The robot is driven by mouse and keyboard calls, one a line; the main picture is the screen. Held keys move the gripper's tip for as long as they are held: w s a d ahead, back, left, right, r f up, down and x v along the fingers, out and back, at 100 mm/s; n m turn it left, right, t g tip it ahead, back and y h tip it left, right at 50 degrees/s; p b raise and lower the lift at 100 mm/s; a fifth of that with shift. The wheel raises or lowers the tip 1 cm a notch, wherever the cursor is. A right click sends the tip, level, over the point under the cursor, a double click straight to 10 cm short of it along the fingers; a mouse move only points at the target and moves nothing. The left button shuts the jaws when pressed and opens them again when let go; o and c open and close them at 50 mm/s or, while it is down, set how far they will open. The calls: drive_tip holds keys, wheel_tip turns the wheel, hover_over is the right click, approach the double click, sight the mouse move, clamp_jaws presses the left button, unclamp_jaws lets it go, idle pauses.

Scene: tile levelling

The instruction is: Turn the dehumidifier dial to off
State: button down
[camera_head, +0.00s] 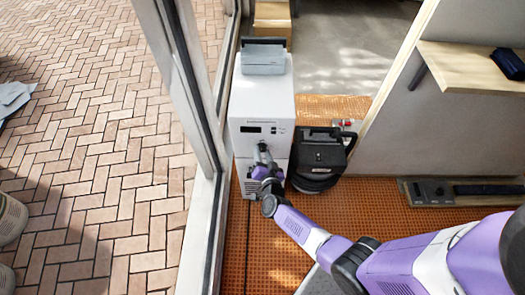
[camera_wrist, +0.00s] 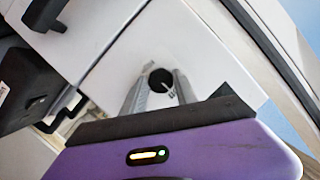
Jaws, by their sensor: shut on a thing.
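The dehumidifier (camera_head: 263,104) is a white upright box by the glass door frame, with a dark display on its front. Its dial (camera_wrist: 161,80) shows in the wrist view as a dark round knob with a light mark, on the white front panel. My gripper (camera_wrist: 160,88) reaches the front panel, with one finger on each side of the dial, and is shut on it. I cannot read which setting the dial points to.
A grey box (camera_head: 263,58) sits on top of the dehumidifier. A black machine (camera_head: 319,152) stands close on its right. The door frame (camera_head: 182,90) runs close on the left. A wooden shelf (camera_head: 470,67) is on the right wall. Orange tiled floor (camera_head: 375,215) lies open in front.

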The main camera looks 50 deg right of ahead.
idle(0.4)
drive_tip(key=c, duration=1)
unclamp_jaws()
drive_tip(key=shift+o, duration=0.2)
drive_tip(key=p+v, duration=0.2)
drive_tip(key=v, duration=0.5)
drive_tip(key=shift+s+a, duration=0.25)
